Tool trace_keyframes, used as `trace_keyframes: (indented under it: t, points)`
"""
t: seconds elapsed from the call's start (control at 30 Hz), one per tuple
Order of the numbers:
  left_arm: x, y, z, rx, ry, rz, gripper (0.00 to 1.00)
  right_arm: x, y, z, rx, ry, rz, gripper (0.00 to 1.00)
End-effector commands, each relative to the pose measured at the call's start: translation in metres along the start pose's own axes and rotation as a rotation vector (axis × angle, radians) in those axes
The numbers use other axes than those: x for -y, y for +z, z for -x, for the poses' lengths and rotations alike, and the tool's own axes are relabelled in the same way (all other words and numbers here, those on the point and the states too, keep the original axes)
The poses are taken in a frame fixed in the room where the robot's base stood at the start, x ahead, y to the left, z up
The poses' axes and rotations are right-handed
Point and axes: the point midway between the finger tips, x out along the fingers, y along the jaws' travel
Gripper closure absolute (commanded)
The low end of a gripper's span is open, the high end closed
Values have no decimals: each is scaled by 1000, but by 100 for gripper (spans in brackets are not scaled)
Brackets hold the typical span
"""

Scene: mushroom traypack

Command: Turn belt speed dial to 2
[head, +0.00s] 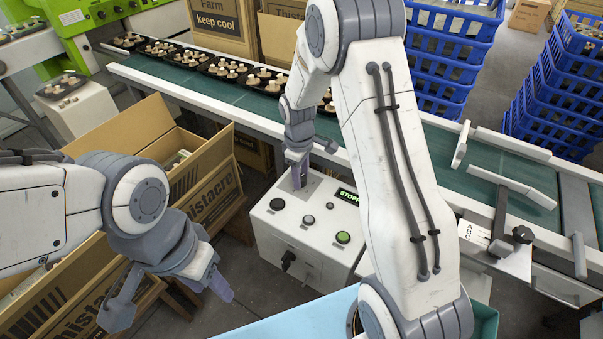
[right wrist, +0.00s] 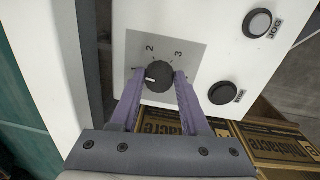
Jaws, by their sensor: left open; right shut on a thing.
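The belt speed dial (right wrist: 158,75) is a black round knob with a white mark, on a grey plate (right wrist: 190,48) with the numbers 2 and 3 visible. Its white mark points left, toward the plate's lower numbered side, not at the 2. My right gripper (right wrist: 155,88) has its purple fingers closed on both sides of the dial. In the head view, the right gripper (head: 297,172) points down onto the white control box (head: 290,236) and hides the dial. My left gripper (head: 172,298) is open and empty at the lower left, beside the cardboard boxes.
Open cartons (head: 205,185) stand left; blue crates (head: 445,60) stand behind.

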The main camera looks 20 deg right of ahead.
Motion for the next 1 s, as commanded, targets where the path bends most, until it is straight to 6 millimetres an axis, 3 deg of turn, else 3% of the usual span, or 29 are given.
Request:
trace_keyframes:
  t: [0.4, 1.0]
  points:
    - [-2, -1, 21, 0, 0, 0, 50, 0, -2, 3, 22, 1, -363, 100]
    - [-2, -2, 34, 0, 0, 0, 50, 0, -3, 2, 50, 2, -828, 100]
